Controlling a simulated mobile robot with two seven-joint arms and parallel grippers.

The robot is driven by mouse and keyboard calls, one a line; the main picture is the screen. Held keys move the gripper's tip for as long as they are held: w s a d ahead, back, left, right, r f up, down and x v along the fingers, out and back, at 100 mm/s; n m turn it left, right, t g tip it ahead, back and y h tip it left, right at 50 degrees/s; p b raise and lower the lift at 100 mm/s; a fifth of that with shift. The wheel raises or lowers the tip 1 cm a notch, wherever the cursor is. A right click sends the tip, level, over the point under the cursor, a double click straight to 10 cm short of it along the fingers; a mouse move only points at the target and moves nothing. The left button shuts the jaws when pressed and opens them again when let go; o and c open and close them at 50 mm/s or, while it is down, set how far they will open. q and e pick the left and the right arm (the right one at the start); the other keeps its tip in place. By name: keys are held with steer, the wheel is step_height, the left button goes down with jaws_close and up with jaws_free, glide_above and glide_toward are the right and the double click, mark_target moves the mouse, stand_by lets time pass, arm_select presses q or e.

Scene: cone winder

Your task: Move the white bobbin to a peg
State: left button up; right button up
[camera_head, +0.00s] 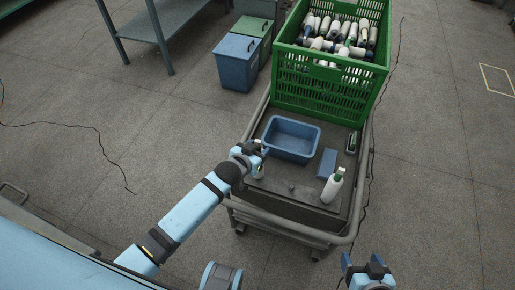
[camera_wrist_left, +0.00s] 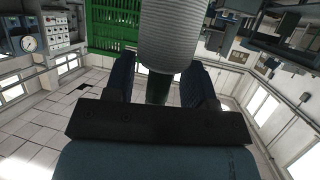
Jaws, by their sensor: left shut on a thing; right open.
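My left gripper (camera_head: 260,158) is over the left part of the cart top. In the left wrist view, its two dark fingers (camera_wrist_left: 158,80) are shut on the green tube end of a white bobbin (camera_wrist_left: 168,38), whose ribbed, pale winding rises beyond the fingertips. In the head view the held bobbin (camera_head: 259,172) is mostly hidden by the gripper. My right gripper (camera_head: 366,268) is open and empty at the bottom edge, in front of the cart. I cannot make out a peg in either view.
The cart (camera_head: 283,204) carries a blue bin (camera_head: 291,138), a blue block (camera_head: 327,162), a white bottle-like item (camera_head: 332,187) and a small dark-green item (camera_head: 351,143). A green crate (camera_head: 320,92) of several bobbins stands behind. Blue (camera_head: 238,62) and green bins stand on the floor.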

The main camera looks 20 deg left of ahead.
arm_select(q)
steer(key=shift+f, duration=0.7)
stand_by(0.4)
steer(key=o, duration=0.9)
steer(key=v, duration=1.4)
steer(key=shift+p, duration=0.4)
steer(key=shift+w, duration=0.1)
